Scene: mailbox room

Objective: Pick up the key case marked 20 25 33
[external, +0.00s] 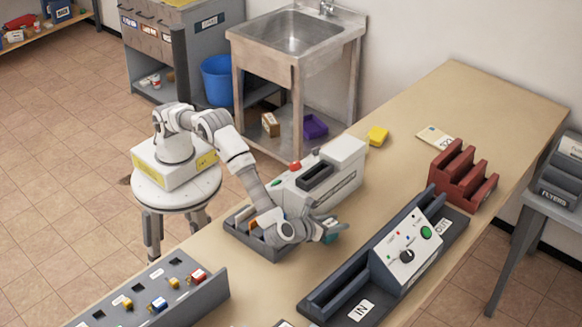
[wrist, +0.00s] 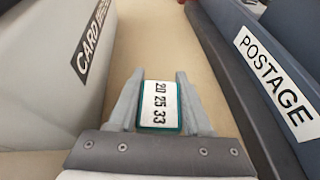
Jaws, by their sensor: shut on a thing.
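The key case (wrist: 161,105) marked 20 25 33 is a small teal case with a white label, seen in the wrist view. My gripper (wrist: 160,102) is shut on it, with one grey finger against each side. In the external view my gripper (external: 327,230) is over the table between the card machine and the postage machine. A bit of the teal case (external: 332,237) shows at its fingertips there. I cannot tell exactly how high the case is above the table.
The grey card machine (external: 335,170) stands left of my gripper, and the dark postage machine (external: 375,262) stands to the right. A key rack (external: 205,290) is at the front left. A red rack (external: 462,178) and a yellow block (external: 377,135) are farther back. The far tabletop (external: 480,100) is clear.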

